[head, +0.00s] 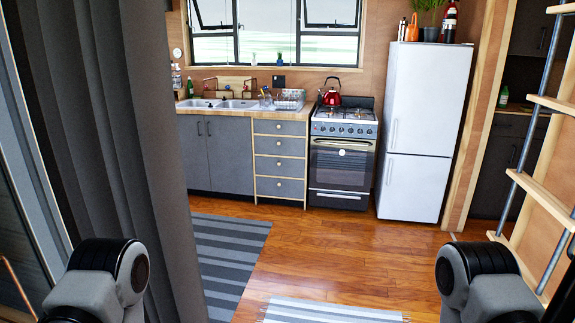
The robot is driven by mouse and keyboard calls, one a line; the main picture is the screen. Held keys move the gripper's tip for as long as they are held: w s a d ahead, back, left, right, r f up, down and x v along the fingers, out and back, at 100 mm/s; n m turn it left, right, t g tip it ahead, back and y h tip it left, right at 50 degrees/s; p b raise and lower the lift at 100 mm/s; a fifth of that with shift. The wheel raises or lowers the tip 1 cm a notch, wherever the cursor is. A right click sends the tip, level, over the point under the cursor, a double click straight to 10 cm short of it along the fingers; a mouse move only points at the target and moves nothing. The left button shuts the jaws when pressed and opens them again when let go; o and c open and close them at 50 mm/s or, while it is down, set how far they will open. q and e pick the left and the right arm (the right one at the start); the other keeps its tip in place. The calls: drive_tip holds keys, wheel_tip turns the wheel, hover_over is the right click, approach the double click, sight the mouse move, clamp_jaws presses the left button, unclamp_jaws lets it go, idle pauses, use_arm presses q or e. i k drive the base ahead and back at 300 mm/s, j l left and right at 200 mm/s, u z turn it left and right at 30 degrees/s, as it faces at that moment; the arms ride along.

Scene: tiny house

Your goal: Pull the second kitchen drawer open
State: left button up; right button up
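A stack of grey kitchen drawers with light wood edging and round knobs stands across the room, left of the stove. The second drawer from the top (279,146) looks shut, flush with the top drawer (279,128) and those below. Parts of both my arms show at the bottom left and bottom right corners, far from the drawers. Neither gripper is in view.
A dark grey curtain (150,150) hangs at the left. The stove (342,155) and white fridge (425,130) stand right of the drawers. Striped rugs (225,255) lie on the wood floor (320,250). A ladder (540,185) is at the right. The middle floor is free.

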sight(265, 145)
drive_tip(key=i, duration=3.45)
drive_tip(key=i+z, duration=0.1)
drive_tip(key=i, duration=0.55)
drive_tip(key=i+j+z, duration=0.1)
drive_tip(key=i, duration=0.55)
drive_tip(key=i+j+z, duration=0.1)
drive_tip(key=i, duration=0.5)
drive_tip(key=j, duration=0.1)
